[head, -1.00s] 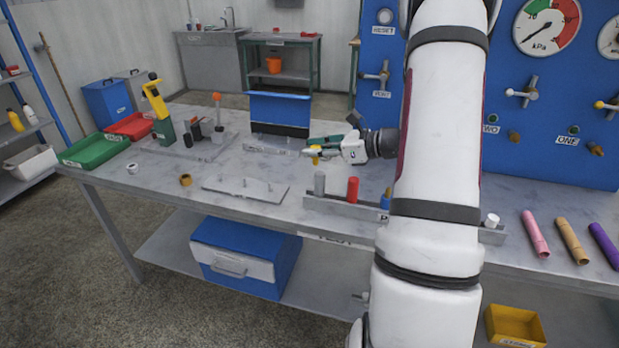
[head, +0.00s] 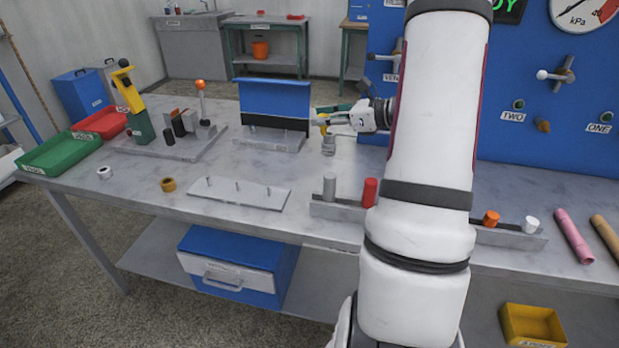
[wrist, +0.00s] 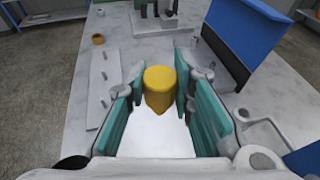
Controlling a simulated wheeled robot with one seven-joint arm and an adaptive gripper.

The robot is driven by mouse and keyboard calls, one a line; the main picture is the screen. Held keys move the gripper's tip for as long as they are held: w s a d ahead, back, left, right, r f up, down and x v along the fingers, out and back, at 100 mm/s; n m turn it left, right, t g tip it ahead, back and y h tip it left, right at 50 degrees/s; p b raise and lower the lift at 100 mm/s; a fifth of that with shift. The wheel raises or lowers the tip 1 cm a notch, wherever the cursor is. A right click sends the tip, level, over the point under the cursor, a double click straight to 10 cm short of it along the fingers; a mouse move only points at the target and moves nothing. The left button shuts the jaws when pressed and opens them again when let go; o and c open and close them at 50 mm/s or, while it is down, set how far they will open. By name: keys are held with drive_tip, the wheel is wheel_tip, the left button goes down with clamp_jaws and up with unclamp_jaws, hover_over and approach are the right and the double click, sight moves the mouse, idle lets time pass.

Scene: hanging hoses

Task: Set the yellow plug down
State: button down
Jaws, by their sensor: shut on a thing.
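The yellow plug (wrist: 160,88) is between the teal fingers of my gripper (wrist: 158,100) in the wrist view. It has a rounded top and a narrowing lower end. My gripper is shut on it. In the head view my gripper (head: 328,121) is over the back part of the bench, right of the blue upright panel, and only a small bit of the yellow plug (head: 322,126) shows. A small grey cylinder (head: 328,146) shows just below the gripper; I cannot tell whether it touches the plug. The gap from plug to bench is unclear.
The blue upright panel (head: 272,103) stands close left of my gripper. A pegged plate (head: 238,193) lies in front on the bench, and a rack with a red cylinder (head: 369,192) stands nearer. The bench (head: 225,165) between is bare. The blue gauge board (head: 550,130) rises at right.

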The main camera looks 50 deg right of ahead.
drive_tip(key=shift+w+d+f+b, duration=0.1)
drive_tip(key=shift+w+f+b, duration=0.8)
drive_tip(key=shift+f, duration=1.7)
drive_tip(key=shift+w+d+f+b, duration=0.1)
drive_tip(key=shift+w+f+b, duration=0.15)
drive_tip(key=shift+f+b, duration=1.75)
drive_tip(key=shift+w+d+f+b, duration=0.1)
drive_tip(key=shift+w+f+b, duration=0.45)
drive_tip(key=shift+f, duration=2.7)
drive_tip(key=shift+f, duration=0.2)
drive_tip(key=c, duration=1.5)
unclamp_jaws()
drive_tip(key=shift+o, duration=0.5)
drive_tip(key=shift+r, duration=0.1)
drive_tip(key=shift+r, duration=0.15)
drive_tip(key=p+v, duration=0.1)
drive_tip(key=v, duration=1.1)
